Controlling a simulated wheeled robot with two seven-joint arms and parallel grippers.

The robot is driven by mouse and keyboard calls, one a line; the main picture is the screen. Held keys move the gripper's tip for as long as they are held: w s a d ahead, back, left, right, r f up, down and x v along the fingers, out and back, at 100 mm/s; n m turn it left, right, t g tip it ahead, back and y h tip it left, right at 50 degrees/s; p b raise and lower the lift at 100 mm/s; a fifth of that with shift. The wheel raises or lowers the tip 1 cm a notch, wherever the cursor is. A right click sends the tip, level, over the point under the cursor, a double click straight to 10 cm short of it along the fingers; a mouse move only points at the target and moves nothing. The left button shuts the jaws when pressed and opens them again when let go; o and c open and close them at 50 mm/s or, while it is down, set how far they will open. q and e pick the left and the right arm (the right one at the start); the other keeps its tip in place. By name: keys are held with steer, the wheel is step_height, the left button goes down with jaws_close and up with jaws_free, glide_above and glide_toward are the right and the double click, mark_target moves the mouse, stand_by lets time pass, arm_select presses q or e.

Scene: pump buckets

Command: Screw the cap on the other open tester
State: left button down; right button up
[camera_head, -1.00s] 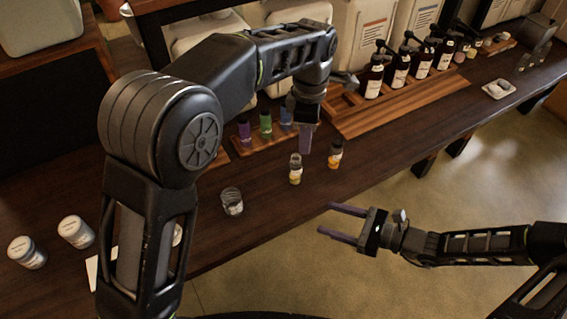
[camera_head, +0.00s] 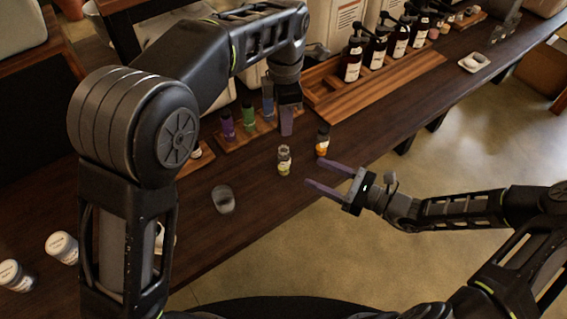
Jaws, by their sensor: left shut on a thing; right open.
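A small tester bottle (camera_head: 284,161) with a pale label and yellowish contents stands upright on the dark wooden counter, its top pale and seemingly uncapped.
A wooden rack (camera_head: 245,135) with purple, green and blue bottles stands behind the testers. A glass jar (camera_head: 223,199) is at front left, white-lidded jars (camera_head: 62,247) further left. Dark pump bottles (camera_head: 353,62) line a wooden tray (camera_head: 385,88) behind. A white dish (camera_head: 474,62) lies far right.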

mark_target(283, 159)
steer(key=x, duration=1.1)
steer(key=shift+s+a+f, duration=0.1)
jaws_close()
stand_by(0.3)
stand_by(0.8)
